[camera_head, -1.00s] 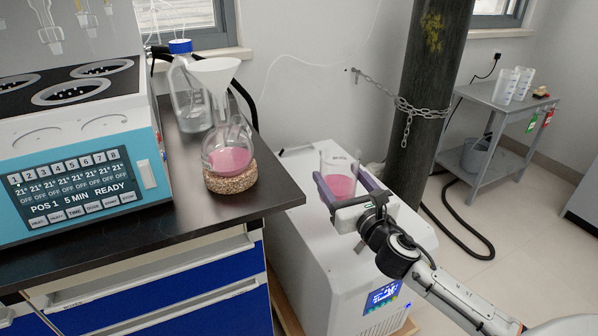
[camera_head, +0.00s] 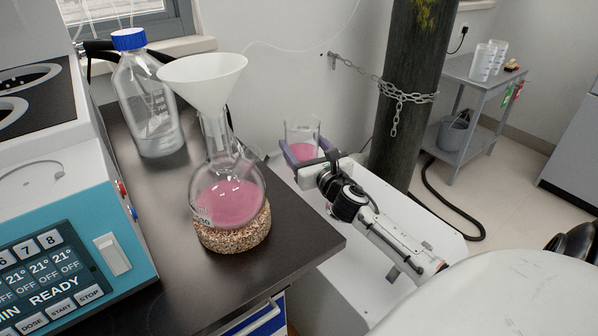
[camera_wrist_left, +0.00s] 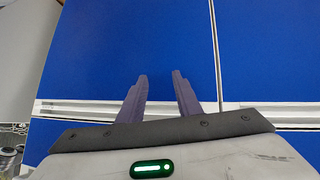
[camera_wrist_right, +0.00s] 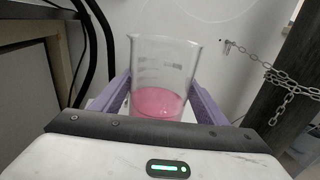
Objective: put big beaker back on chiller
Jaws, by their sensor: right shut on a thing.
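The big beaker (camera_head: 302,140) is clear glass with pink liquid in its lower part. It stands upright between the purple fingers of my right gripper (camera_head: 304,158), which is shut on it. The beaker (camera_wrist_right: 160,85) also shows in the right wrist view, with a finger along each side. The white chiller (camera_head: 345,285) is on the floor to the right of the bench, below the beaker and my right arm. I cannot tell whether the beaker's base touches its top. My left gripper (camera_wrist_left: 161,95) is open and empty in front of blue drawer fronts.
On the dark bench (camera_head: 300,245) stand a round flask (camera_head: 230,200) with pink liquid on a cork ring, a white funnel (camera_head: 203,75), a blue-capped bottle (camera_head: 150,110) and the distiller (camera_head: 60,220). A dark column (camera_head: 405,110) with a chain (camera_head: 400,95) stands behind the chiller.

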